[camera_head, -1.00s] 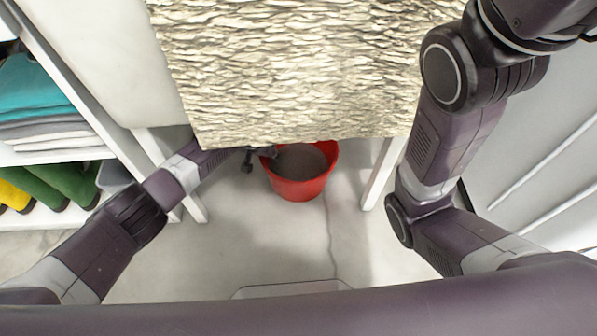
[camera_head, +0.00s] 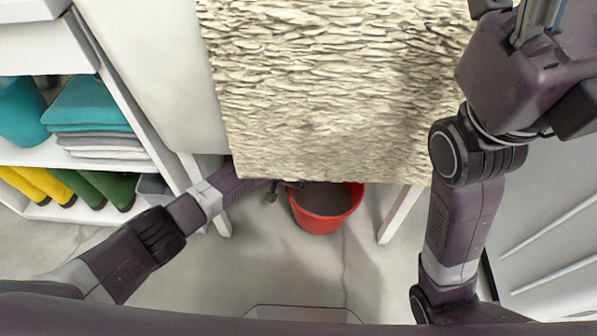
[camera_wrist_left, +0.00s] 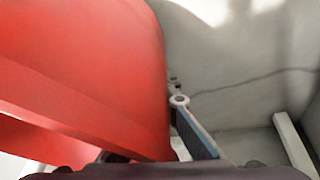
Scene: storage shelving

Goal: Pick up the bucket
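The red bucket (camera_head: 318,222) stands upright on the floor, partly under the front edge of the stone-textured table. It fills the left of the left wrist view (camera_wrist_left: 85,60). My left gripper (camera_head: 282,189) is at the bucket's left rim, partly hidden by the tabletop. One finger is outside the wall with a gap, and the other reaches over the rim, so it looks open. In the left wrist view one finger shows beside the red wall; the other is mostly hidden. Part of my right gripper (camera_head: 541,18) shows at the top right, away from the bucket; its opening is unclear.
The table (camera_head: 335,90) overhangs the bucket, with a white leg (camera_head: 400,214) to the right. A white shelf unit (camera_head: 95,212) at left holds folded teal and grey cloths (camera_head: 95,115) and yellow and green items (camera_head: 70,187). The floor in front of the bucket is clear.

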